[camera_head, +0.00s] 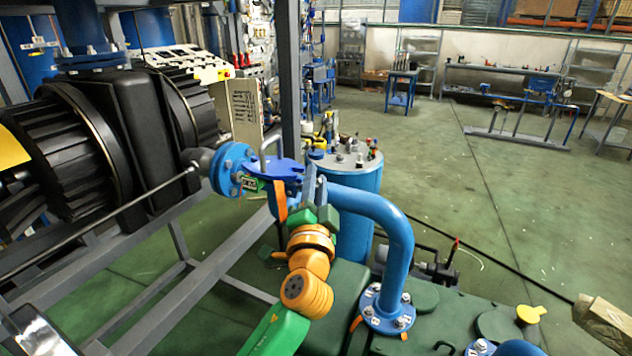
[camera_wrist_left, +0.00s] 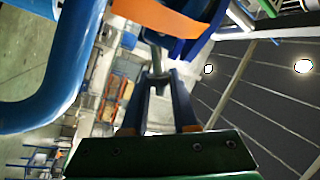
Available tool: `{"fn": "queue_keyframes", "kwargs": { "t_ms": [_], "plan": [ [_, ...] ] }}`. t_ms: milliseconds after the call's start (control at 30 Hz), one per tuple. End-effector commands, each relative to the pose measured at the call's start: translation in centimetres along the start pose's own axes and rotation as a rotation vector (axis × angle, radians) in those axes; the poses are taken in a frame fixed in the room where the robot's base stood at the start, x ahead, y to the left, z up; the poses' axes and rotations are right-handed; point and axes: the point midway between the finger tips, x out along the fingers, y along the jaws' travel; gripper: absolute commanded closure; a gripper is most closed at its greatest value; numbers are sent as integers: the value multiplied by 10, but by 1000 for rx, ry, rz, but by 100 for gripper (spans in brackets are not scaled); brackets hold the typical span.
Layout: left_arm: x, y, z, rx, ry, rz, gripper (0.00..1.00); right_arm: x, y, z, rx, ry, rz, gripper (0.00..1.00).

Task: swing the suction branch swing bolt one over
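The suction branch is a blue pipe with a bolted flange (camera_head: 232,170) and a blue hinged cover or clamp (camera_head: 272,167) at its mouth. An orange strap (camera_head: 280,200) hangs from it and crosses the top of the left wrist view (camera_wrist_left: 160,18). A grey swing bolt (camera_wrist_left: 156,55) points down from the blue part towards my fingers. My left gripper (camera_head: 316,186) is right beside the branch, and its two fingers (camera_wrist_left: 160,85) stand apart with the bolt's end between their tips. Whether they grip it or only surround it is unclear. My right gripper is out of view.
A curved blue pipe (camera_head: 385,215) stands just right of my left gripper, on a flange (camera_head: 388,310). A blue tank (camera_head: 357,190) stands behind. Grey frame beams (camera_head: 190,285) and a large black machine (camera_head: 110,150) are on the left. The green floor at right is open.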

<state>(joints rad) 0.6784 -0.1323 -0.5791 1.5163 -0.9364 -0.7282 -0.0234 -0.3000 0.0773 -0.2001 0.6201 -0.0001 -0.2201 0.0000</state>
Motion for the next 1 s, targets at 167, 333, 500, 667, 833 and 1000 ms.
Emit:
{"fn": "queue_keyframes", "kwargs": {
  "t_ms": [167, 333, 500, 667, 833, 1000],
  "plan": [
    [3, -8, -2, -109, -45, 24, 100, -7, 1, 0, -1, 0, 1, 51],
    [3, -7, 0, -112, -47, 25, 100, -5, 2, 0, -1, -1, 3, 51],
    [3, -7, 0, -112, -47, 25, 58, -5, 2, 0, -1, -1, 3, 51],
    [3, -6, 0, -112, -47, 25, 58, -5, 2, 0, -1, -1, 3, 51],
    [-5, -5, 0, -113, -46, 24, 58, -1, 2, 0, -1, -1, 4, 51],
    [-32, -4, 0, -116, -45, 25, 58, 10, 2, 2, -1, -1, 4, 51]
  ]
}}
